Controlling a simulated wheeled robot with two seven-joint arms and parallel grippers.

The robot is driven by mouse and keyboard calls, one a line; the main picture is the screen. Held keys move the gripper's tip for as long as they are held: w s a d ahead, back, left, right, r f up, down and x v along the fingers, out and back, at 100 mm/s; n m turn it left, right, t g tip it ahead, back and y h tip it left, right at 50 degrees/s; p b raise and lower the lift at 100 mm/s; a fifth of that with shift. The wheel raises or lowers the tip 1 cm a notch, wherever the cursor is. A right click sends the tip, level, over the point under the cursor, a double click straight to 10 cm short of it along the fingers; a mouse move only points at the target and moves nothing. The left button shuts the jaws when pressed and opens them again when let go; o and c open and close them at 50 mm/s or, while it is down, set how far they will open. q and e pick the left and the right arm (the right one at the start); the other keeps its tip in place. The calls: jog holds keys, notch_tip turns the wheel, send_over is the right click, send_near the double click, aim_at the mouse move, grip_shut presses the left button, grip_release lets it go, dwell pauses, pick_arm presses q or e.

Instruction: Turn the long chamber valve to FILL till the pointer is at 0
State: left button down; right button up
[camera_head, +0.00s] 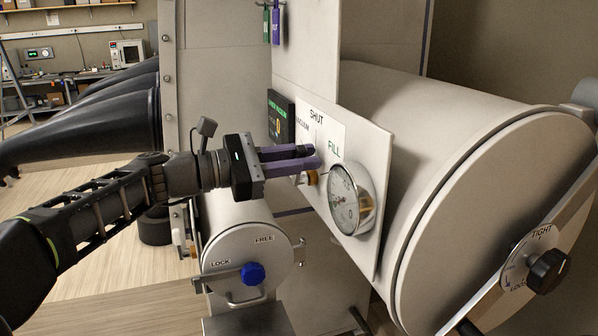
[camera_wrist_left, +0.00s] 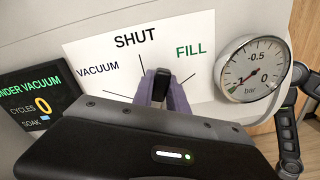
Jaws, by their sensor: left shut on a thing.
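My left gripper (camera_head: 314,158) is shut on the black handle of the chamber valve (camera_wrist_left: 162,82), its purple fingers on either side of it. In the left wrist view the handle stands upright, near the SHUT mark on the white label plate (camera_wrist_left: 112,57), between VACUUM at left and FILL at right. A brass-coloured part (camera_head: 312,178) shows under the fingers. The round gauge (camera_head: 346,199) sits right of the valve; in the left wrist view the gauge (camera_wrist_left: 252,68) has its needle at lower left, near the -1 end. My right gripper is not in view.
A dark display (camera_wrist_left: 36,103) left of the label reads UNDER VACUUM, cycles 0. The long chamber (camera_head: 455,120) with a TIGHT knob (camera_head: 548,271) fills the right. A smaller round door (camera_head: 250,250) with a blue knob (camera_head: 253,273) is below. Black gloves (camera_head: 110,110) stick out at left.

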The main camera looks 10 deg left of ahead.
aim_at(326, 174)
pick_arm(q)
jog(key=m+b, duration=0.1)
jog(key=b, duration=0.1)
jog(key=s+f+m+b, duration=0.1)
jog(key=m+b, duration=0.1)
jog(key=d+f+m+b, duration=0.1)
jog(key=m+b, duration=0.1)
jog(key=b, duration=0.1)
jog(key=shift+s+f, duration=0.15)
jog(key=shift+s, duration=0.2)
jog(key=shift+s+d+f+m+b, duration=0.1)
jog(key=shift+s+m+b, duration=0.05)
jog(key=shift+m+b, duration=0.4)
jog(key=shift+s+d+f+m+b, duration=0.1)
jog(key=shift+m+b, duration=0.45)
jog(key=c, duration=1.3)
grip_release()
jog(key=shift+r, duration=0.1)
jog(key=shift+a, duration=0.1)
jog(key=v, duration=0.7)
jog(key=shift+s+a+b, duration=0.25)
jog(key=shift+a+b, duration=0.05)
jog(key=shift+b, duration=0.1)
